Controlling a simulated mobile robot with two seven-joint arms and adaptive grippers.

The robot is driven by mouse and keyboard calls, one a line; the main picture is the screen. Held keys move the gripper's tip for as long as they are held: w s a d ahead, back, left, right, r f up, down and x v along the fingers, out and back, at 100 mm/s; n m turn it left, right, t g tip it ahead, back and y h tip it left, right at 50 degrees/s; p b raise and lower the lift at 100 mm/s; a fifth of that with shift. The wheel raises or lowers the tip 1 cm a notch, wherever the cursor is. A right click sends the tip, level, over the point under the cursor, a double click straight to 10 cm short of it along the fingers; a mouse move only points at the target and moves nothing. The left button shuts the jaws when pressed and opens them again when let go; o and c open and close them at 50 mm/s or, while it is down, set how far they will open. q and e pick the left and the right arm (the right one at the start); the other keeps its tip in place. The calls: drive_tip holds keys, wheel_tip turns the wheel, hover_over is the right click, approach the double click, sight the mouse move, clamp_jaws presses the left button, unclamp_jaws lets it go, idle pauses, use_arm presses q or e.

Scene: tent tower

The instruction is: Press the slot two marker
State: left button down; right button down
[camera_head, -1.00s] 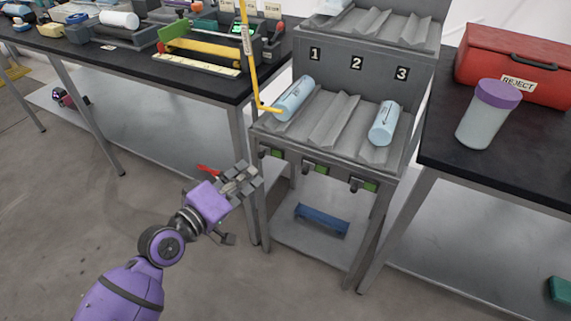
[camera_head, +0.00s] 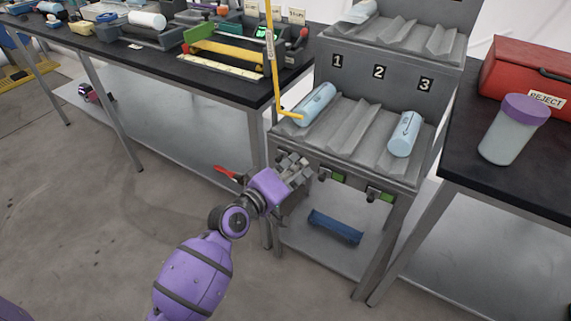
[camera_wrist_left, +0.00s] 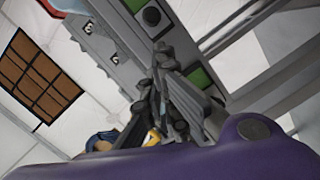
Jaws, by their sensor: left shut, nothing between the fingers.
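The grey rack (camera_head: 345,182) has number plates, with the plate marked 2 (camera_head: 379,72) in the middle. Below its tray edge, a green marker with a dark knob (camera_head: 331,177) sits under slot two, and another (camera_head: 380,195) under slot three. The one under slot one is hidden behind my left gripper (camera_head: 297,168). That gripper is shut and empty, just left of the slot two marker; I cannot tell whether it touches the rack. In the left wrist view the fingers (camera_wrist_left: 165,75) are beside a green marker (camera_wrist_left: 198,80); another green marker (camera_wrist_left: 136,4) is farther up. My right gripper is not in view.
Light blue cylinders lie in slot one (camera_head: 316,104) and slot three (camera_head: 405,134); slot two is empty. A yellow rod (camera_head: 271,60) stands at the rack's left corner. A black table (camera_head: 500,180) is at right, a cluttered bench (camera_head: 250,88) at left. A blue bar (camera_head: 335,227) is on the lower shelf.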

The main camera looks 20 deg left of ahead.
use_arm(q)
drive_tip(key=shift+s+d+f, duration=0.1)
drive_tip(key=shift+d+f, duration=0.2)
drive_tip(key=shift+d, duration=0.2)
